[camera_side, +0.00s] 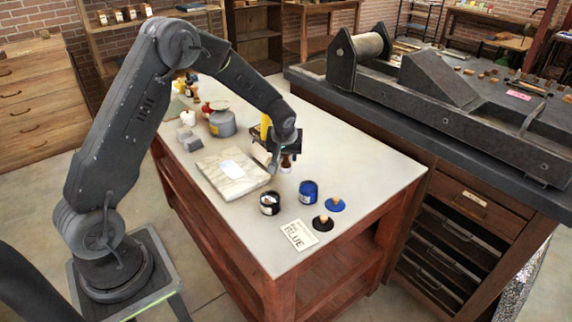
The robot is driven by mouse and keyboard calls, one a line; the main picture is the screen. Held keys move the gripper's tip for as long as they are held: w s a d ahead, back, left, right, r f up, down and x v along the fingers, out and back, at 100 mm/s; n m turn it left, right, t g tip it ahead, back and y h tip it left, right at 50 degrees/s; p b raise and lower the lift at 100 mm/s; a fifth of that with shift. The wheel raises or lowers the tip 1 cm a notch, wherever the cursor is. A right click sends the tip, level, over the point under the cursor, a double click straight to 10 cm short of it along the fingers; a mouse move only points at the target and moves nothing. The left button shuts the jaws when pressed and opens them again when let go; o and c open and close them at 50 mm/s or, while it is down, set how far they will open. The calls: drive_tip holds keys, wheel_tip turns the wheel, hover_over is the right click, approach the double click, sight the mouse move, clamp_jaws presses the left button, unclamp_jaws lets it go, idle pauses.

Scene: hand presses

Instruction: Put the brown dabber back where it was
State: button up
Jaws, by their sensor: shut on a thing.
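My gripper (278,164) is over the middle of the pale worktable, pointing down and shut on a small dark brown thing with a pale lower end, which looks like the brown dabber (287,161). The fingers and wrist partly hide it, and I cannot tell whether it touches the tabletop. Two other dabbers with light wooden knobs stand at the table's near right: one with a black base (323,221) and one with a blue base (336,205).
A dark jar (269,204) and a blue jar (308,193) stand near a card reading BLUE (299,235). A wrapped slab (232,175) lies left of my gripper. A grey pot (222,124) is farther back. The table's right side (375,175) is clear; a heavy press (440,85) stands beyond.

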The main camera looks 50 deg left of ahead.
sight(286, 164)
drive_tip(key=shift+f, duration=1.95)
drive_tip(key=shift+f, duration=0.15)
drive_tip(key=o, duration=0.9)
drive_tip(key=s+d+r+m, duration=0.1)
drive_tip(key=s+d+r, duration=0.3)
drive_tip(key=r, duration=0.5)
drive_tip(key=s+d+r+m, duration=0.1)
drive_tip(key=s+d+r, duration=0.3)
drive_tip(key=r, duration=0.6)
drive_tip(key=s+d+r+m+h, duration=0.1)
drive_tip(key=s+d+r+m, duration=0.1)
drive_tip(key=s, duration=0.5)
drive_tip(key=s+d+r+m+t+h, duration=0.1)
drive_tip(key=s+d+r+m, duration=0.1)
drive_tip(key=s+d, duration=0.2)
drive_tip(key=s+d+r+m+t+h, duration=0.1)
drive_tip(key=s+d+r+m, duration=0.1)
drive_tip(key=s, duration=0.8)
drive_tip(key=shift+s+d+r+m, duration=0.35)
drive_tip(key=shift+d+r+m, duration=0.05)
drive_tip(key=shift+r+m, duration=0.1)
